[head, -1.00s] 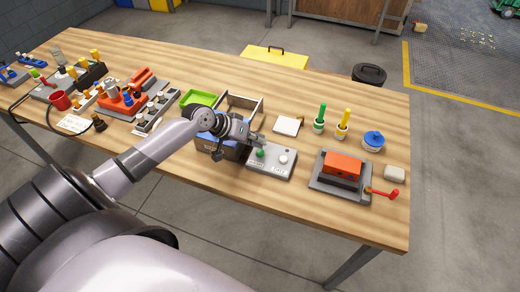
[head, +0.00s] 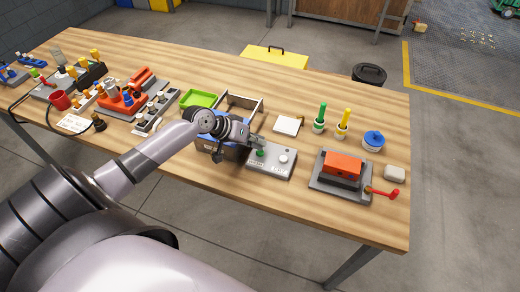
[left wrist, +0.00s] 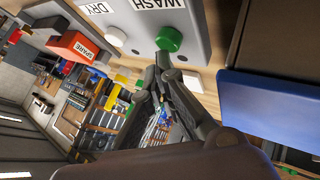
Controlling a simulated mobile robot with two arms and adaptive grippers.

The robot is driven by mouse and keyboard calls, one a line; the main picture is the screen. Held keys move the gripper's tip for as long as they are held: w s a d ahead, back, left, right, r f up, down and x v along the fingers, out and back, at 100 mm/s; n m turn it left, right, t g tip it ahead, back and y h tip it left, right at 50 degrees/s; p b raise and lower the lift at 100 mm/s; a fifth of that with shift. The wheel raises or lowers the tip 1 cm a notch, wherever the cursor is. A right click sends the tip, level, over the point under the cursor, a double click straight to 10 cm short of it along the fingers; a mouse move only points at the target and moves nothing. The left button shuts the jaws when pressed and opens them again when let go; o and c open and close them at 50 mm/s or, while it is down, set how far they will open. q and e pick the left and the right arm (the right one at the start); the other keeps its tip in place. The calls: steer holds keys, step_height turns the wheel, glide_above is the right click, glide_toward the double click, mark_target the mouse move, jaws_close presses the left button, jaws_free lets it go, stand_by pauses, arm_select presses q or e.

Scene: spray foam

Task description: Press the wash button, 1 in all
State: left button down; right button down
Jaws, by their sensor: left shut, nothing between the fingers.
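The grey button panel (head: 272,173) lies on the table and has a green button (head: 260,153) above the WASH label and a white button (head: 283,159) above the DRY label. In the left wrist view the green button (left wrist: 168,39) is beside the WASH label, with the white button (left wrist: 115,36) by DRY. My left gripper (head: 260,144) is shut and empty, right at the green button. In the left wrist view its fingertips (left wrist: 163,62) meet the button's edge; I cannot tell whether it is pressed in. My right gripper is out of view.
A blue-and-dark bin (head: 222,150) stands just left of the panel, under my left wrist. A red block (head: 342,165) on a grey base is to the right. A white pad (head: 288,125) and green and yellow-handled tools (head: 319,119) are behind.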

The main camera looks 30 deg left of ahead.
arm_select(q)
steer(key=shift+f, duration=0.55)
stand_by(0.6)
steer(key=shift+r, duration=0.15)
steer(key=shift+r+p, duration=0.75)
steer(key=shift+r, duration=0.05)
step_height(320, 180, up, 5)
steer(key=p, duration=0.5)
steer(key=shift+r, duration=0.1)
stand_by(0.5)
